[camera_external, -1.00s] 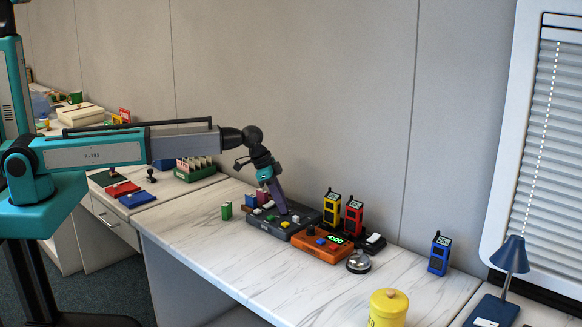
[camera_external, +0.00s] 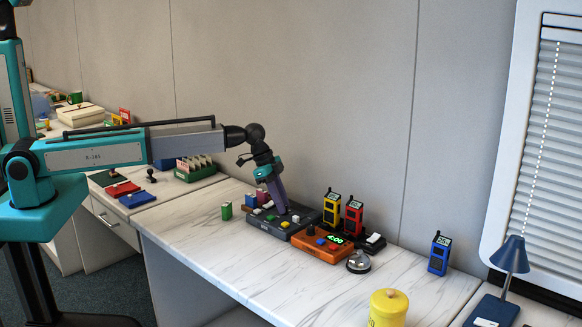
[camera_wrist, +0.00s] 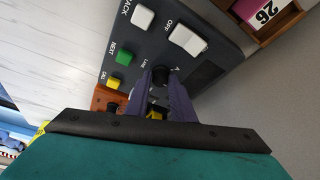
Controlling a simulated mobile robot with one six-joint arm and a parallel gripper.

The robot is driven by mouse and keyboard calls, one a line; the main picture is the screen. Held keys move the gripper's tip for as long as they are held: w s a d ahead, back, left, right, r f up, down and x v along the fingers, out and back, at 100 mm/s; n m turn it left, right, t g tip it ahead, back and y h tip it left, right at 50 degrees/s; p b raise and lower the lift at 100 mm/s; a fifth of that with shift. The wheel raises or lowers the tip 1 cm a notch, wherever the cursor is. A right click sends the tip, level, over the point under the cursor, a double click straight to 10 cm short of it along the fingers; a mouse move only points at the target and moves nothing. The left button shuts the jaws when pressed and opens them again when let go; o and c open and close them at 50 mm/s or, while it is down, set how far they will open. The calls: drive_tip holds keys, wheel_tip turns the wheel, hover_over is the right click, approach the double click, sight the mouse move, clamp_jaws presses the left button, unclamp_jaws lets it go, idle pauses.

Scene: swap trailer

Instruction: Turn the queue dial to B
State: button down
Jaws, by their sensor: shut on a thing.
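The dark grey queue panel (camera_external: 262,226) lies on the white marbled desk. In the wrist view the panel (camera_wrist: 140,52) shows a white rocker switch marked OFF (camera_wrist: 188,38), a white button (camera_wrist: 142,16), a green button (camera_wrist: 123,57) and a yellow button (camera_wrist: 113,83). My gripper (camera_external: 281,211) reaches down onto the panel with its purple fingers. In the wrist view my gripper (camera_wrist: 160,88) is shut on the dark round dial knob (camera_wrist: 160,73). A letter A is printed near the knob. The fingers hide most of the knob, and I cannot tell where its pointer stands.
An orange box with a green display (camera_external: 318,250) stands right beside the panel. Yellow (camera_external: 331,207) and red (camera_external: 353,217) handsets stand behind it. A silver bell (camera_external: 359,262) is in front.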

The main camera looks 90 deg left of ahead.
drive_tip(key=c, duration=1.5)
unclamp_jaws()
drive_tip(key=shift+c, duration=0.2)
drive_tip(key=shift+r, duration=0.1)
drive_tip(key=b+v, duration=0.2)
drive_tip(key=v, duration=1.1)
drive_tip(key=shift+s+r, duration=0.25)
drive_tip(key=shift+r, duration=0.05)
